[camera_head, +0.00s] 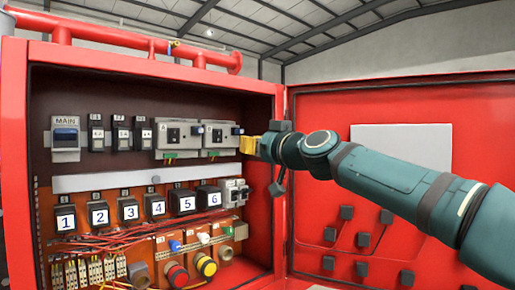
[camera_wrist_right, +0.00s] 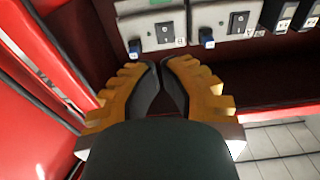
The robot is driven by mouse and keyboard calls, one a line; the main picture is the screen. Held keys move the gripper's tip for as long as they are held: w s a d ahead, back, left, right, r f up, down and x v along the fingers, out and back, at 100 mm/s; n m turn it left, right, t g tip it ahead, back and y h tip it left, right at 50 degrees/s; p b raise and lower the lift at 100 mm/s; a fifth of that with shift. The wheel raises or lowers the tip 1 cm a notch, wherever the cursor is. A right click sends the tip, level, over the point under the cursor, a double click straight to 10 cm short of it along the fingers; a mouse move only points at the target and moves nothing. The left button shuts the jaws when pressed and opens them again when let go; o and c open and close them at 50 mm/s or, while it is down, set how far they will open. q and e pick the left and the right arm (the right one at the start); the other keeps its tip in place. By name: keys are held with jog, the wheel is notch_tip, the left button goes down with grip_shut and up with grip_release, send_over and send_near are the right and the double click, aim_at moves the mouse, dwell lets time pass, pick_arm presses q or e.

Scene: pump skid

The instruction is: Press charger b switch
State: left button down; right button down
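The charger modules sit side by side on the upper right of the cabinet's back panel. Charger b (camera_head: 221,135) is the right one in the head view; it shows at the upper left of the right wrist view, with a black rocker switch (camera_wrist_right: 163,32) and a "B" label. My right gripper (camera_head: 248,145) is at the cabinet's right side, just right of charger b. In the right wrist view its yellow fingers (camera_wrist_right: 161,66) have their tips together, empty, in front of and apart from the module. My left gripper is not in view.
Numbered breakers (camera_head: 129,208) and coloured buttons (camera_head: 205,266) are below. The open red door (camera_head: 400,110) is on the right, behind my arm.

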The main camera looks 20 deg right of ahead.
jog(key=shift+v, duration=0.95)
